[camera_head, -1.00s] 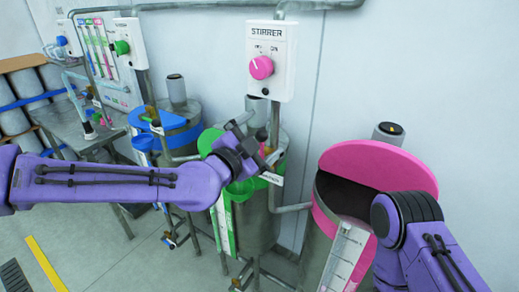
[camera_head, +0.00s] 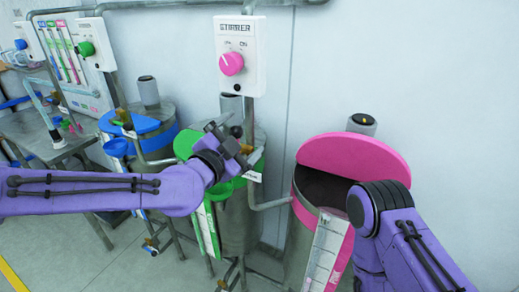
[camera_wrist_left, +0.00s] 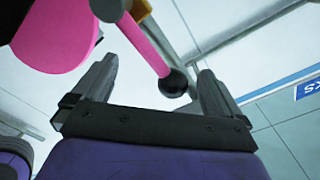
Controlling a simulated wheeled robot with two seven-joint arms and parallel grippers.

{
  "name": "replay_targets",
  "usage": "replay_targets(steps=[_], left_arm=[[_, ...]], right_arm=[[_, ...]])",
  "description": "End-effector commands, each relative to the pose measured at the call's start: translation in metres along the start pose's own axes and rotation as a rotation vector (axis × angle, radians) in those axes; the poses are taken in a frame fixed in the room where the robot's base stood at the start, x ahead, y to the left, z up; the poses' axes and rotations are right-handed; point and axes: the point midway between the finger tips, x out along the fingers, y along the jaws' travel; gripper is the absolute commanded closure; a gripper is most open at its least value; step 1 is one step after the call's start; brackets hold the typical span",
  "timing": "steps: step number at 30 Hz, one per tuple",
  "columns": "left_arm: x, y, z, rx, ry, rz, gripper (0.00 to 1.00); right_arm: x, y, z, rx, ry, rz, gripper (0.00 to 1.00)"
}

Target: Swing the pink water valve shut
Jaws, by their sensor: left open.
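In the left wrist view a pink lever (camera_wrist_left: 147,43) with a black ball end (camera_wrist_left: 173,82) reaches between the two spread fingers of my left gripper (camera_wrist_left: 157,70). The ball does not clearly touch either finger. In the head view my left gripper (camera_head: 228,143) is in front of the green drum and below the stirrer box. I cannot make out the pink lever there. My right arm (camera_head: 385,215) is at the right, and its gripper is out of view.
The pink-lidded drum (camera_head: 355,157) stands half open beside my right arm. The green drum (camera_head: 237,215) and blue drum (camera_head: 155,135) stand to its left. The stirrer box (camera_head: 240,50) with a pink knob (camera_head: 231,63) hangs above. A metal pipe (camera_head: 270,204) runs between the drums.

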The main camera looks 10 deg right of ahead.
Motion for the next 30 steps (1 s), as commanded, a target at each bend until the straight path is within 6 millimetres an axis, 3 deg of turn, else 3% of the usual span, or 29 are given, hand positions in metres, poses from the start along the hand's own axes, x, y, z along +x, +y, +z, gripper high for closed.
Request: replay_targets(steps=[8,30], left_arm=[[0.000,0.016,-0.012,0.001,0.000,0.001,0.00],[0.000,0.054,-0.021,0.002,-0.001,0.003,0.00]], right_arm=[[0.001,0.000,0.000,0.000,0.000,0.000,0.00],[0.013,-0.001,0.005,0.000,0.000,0.000,0.00]])
